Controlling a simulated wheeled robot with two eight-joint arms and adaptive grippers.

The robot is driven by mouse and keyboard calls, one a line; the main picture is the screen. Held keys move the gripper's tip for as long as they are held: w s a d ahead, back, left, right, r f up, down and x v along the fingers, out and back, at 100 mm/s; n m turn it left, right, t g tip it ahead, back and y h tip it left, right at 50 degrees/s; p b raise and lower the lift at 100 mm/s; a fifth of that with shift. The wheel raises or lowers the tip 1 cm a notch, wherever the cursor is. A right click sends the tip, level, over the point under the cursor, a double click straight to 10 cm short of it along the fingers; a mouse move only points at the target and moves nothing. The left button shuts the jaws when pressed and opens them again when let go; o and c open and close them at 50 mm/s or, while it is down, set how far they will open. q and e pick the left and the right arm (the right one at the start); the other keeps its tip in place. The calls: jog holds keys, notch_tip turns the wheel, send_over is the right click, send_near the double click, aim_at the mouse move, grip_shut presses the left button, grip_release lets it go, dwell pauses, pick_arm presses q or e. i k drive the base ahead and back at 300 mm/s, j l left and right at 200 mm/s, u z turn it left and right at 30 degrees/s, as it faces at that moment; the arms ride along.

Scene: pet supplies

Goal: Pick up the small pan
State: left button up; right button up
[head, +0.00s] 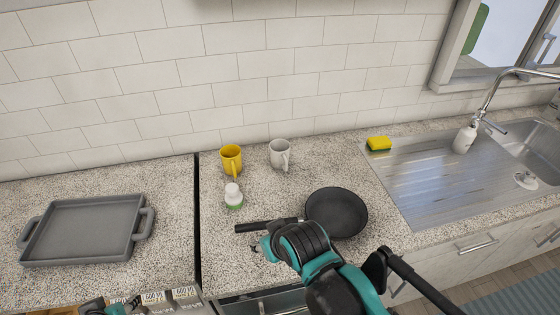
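The small pan (338,212) is black and round. It lies on the speckled counter right of the middle, with its dark handle (262,226) pointing left.
A yellow mug (231,157), a white mug (279,153) and a white bottle with a green base (233,196) stand behind the handle. A grey tray (86,230) lies on the left. A sponge (379,144) and soap bottle (464,139) are by the steel sink (430,180).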

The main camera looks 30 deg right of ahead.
aim_at(338, 211)
jog(key=z, duration=0.4)
jog(key=k+j+z, duration=0.1)
jog(key=z, duration=0.65)
jog(key=k+j+z, duration=0.1)
jog(key=z, duration=0.3)
jog(key=i+l, duration=0.1)
jog(key=l, duration=0.2)
jog(key=i+l, duration=0.15)
jog(key=l, duration=0.15)
jog(key=i+l, duration=0.1)
jog(key=l, duration=0.15)
